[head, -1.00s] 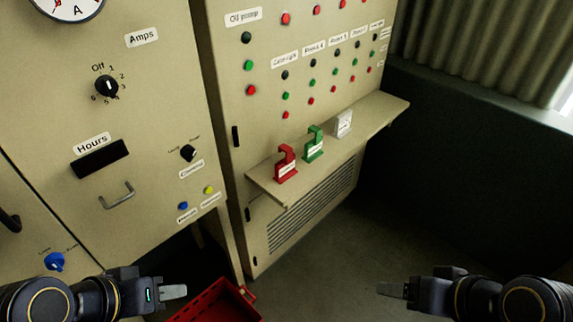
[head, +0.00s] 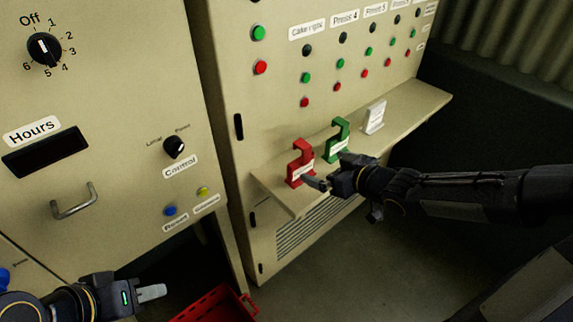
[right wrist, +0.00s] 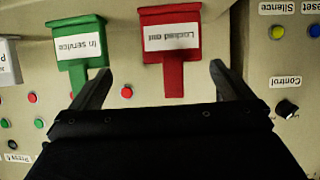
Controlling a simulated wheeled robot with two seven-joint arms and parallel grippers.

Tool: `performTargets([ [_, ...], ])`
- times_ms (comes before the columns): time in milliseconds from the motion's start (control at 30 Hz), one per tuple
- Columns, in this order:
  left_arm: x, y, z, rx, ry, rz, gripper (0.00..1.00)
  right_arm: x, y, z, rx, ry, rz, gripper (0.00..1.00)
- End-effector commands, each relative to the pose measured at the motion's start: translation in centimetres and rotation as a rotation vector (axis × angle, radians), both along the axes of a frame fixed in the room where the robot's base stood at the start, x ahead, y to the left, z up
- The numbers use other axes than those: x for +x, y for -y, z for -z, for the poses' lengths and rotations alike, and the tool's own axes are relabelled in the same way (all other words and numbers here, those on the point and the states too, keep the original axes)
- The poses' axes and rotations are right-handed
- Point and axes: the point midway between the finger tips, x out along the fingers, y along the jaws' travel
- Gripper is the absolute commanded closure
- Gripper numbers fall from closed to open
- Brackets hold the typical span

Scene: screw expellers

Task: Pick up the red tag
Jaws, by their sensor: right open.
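The red tag (head: 300,153) stands upright on the narrow shelf of the beige cabinet, at the left end of the row. It also shows in the right wrist view (right wrist: 172,52), with its upside-down label reading "Locked out". My right gripper (head: 318,184) is open and empty, just in front of the red tag's lower part. In the right wrist view its fingers (right wrist: 160,74) are spread to either side of the tag's narrow stem, without visible contact. My left gripper (head: 152,292) is at the lower left, far from the tag; its finger gap cannot be made out.
A green tag (head: 338,140) stands close right of the red one, and a white tag (head: 374,117) further right on the shelf (head: 415,103). Buttons line the panel above. A red crate (head: 218,308) is on the floor below. The shelf's right end is clear.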

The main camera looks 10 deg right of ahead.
Motion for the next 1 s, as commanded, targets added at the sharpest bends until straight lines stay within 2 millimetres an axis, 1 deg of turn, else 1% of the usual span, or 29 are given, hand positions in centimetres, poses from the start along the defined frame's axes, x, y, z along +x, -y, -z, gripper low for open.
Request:
performTargets([
  [33, 0.0, 0.0, 0.3, 0.000, 0.000, 0.000, 0.64, 0.2, -0.4, 0.4, 0.016, 0.010, -0.018, 0.00],
  [100, 0.0, 0.0, 0.6, 0.000, 0.000, 0.000, 0.64, 0.5, -0.9, 0.6, 0.028, 0.021, -0.033, 0.00],
  [367, 0.0, 0.0, 2.2, 0.000, 0.000, 0.000, 0.64, 2.5, -2.6, 1.9, 0.029, 0.024, -0.037, 0.00],
  [533, 0.0, 0.0, 3.8, 0.000, 0.000, 0.000, 0.64, 3.8, -4.3, 3.5, 0.029, 0.022, -0.039, 0.00],
  [700, 0.0, 0.0, 4.0, 0.000, 0.000, 0.000, 0.64, 5.3, -5.1, 3.9, 0.028, 0.023, -0.036, 0.00],
  [967, 0.0, 0.0, 3.9, 0.000, 0.000, 0.000, 0.64, 5.6, -5.2, 3.9, 0.026, 0.021, -0.032, 0.00],
  [1000, 0.0, 0.0, 3.9, 0.000, 0.000, 0.000, 0.64, 5.6, -5.2, 3.9, 0.026, 0.021, -0.032, 0.04],
])
